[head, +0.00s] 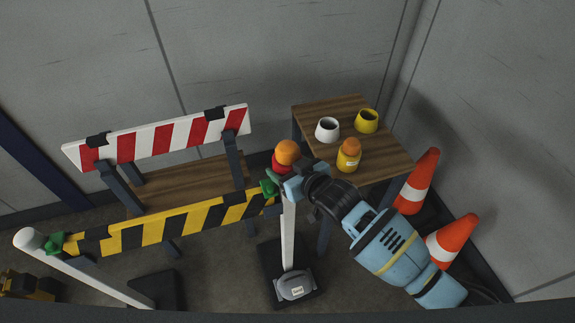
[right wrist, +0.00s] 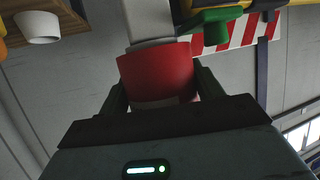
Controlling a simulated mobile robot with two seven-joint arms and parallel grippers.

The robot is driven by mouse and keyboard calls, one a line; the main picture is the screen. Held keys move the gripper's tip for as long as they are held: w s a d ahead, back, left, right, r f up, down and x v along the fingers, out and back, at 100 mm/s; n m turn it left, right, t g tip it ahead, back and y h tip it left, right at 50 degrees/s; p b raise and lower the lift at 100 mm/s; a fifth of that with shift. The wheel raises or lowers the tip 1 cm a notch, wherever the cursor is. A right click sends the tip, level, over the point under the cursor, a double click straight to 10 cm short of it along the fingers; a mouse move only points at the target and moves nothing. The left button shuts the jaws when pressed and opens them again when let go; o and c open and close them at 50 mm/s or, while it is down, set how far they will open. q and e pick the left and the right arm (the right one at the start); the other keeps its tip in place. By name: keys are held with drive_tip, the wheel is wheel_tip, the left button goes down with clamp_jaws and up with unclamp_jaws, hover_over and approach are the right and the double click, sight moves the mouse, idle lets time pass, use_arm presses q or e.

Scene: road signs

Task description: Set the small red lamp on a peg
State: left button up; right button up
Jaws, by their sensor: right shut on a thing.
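The small red lamp (head: 280,166) has a red base and an orange dome. It is at the top of the right white post (head: 289,235). My right gripper (head: 291,182) is shut on its red base. In the right wrist view the red base (right wrist: 156,76) sits between the two fingers, in line with the white post (right wrist: 148,22). I cannot tell whether the lamp touches the post, and any peg at its top is hidden. The left white post (head: 85,266) has a bare rounded top. My left gripper is not in view.
A wooden table (head: 315,112) holds a white cup (head: 327,130), a yellow cup (head: 367,121) and a yellow lamp with orange dome (head: 349,158). A yellow-black barrier (head: 170,225) joins the posts by green clips. Behind stands a red-white barrier (head: 160,138). Two cones (head: 452,240) stand right.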

drive_tip(key=o, duration=1.3)
drive_tip(key=shift+f, duration=0.1)
drive_tip(key=shift+c, duration=0.2)
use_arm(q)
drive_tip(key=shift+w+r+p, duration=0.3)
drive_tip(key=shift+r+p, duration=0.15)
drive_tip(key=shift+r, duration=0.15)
use_arm(e)
drive_tip(key=v, duration=0.7)
drive_tip(key=shift+s+d+r, duration=0.2)
drive_tip(key=shift+s+d, duration=0.05)
drive_tip(key=shift+s, duration=0.05)
